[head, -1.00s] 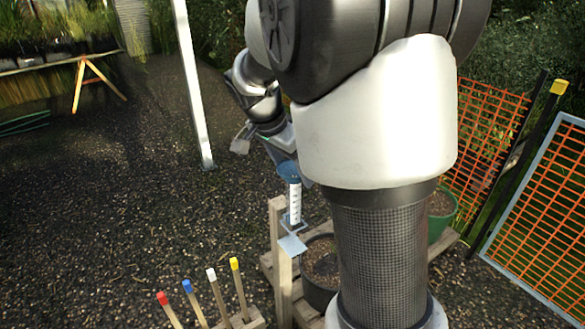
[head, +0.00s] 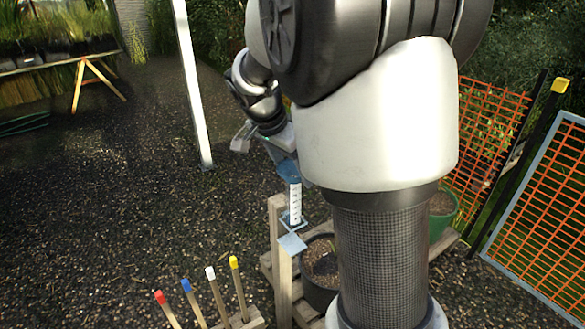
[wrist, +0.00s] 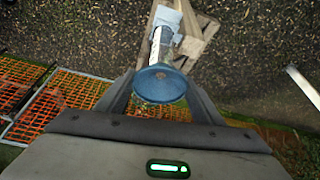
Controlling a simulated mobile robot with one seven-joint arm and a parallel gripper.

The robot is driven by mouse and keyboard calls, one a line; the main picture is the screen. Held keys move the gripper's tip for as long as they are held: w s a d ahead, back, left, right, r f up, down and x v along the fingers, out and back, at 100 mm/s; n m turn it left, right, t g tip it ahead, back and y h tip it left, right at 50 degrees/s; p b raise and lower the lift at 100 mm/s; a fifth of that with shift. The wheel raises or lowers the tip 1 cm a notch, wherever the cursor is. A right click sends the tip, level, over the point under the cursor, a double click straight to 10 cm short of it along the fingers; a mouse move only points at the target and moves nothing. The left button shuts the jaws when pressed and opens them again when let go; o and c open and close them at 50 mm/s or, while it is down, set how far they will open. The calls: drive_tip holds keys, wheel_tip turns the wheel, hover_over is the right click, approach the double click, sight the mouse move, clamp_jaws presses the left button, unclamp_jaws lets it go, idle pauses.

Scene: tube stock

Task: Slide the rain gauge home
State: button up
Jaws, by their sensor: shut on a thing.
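The rain gauge is a clear-white tube with dark scale marks (head: 295,203) and a blue funnel top (head: 287,170). My gripper (wrist: 160,76) is shut on the gauge near its funnel, with one finger on each side. In the wrist view the blue funnel (wrist: 160,84) faces the camera and the tube runs away below it. In the head view the gauge hangs roughly upright beside a wooden post (head: 279,255). Its lower end is close to the grey metal bracket (head: 292,243) on the post. I cannot tell whether the tube is inside the bracket.
Stakes with red, blue, white and yellow tops (head: 234,263) stand at front left. A black pot (head: 321,290) and a green pot (head: 442,218) stand near the post. Orange mesh panels (head: 550,220) are at right. A white pole (head: 193,90) rises behind; the gravel at left is open.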

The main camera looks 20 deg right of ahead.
sight(292, 192)
drive_tip(key=shift+f, duration=0.45)
drive_tip(key=shift+b, duration=0.3)
drive_tip(key=shift+f+b, duration=1.25)
drive_tip(key=shift+f, duration=0.25)
drive_tip(key=shift+f+b, duration=1.5)
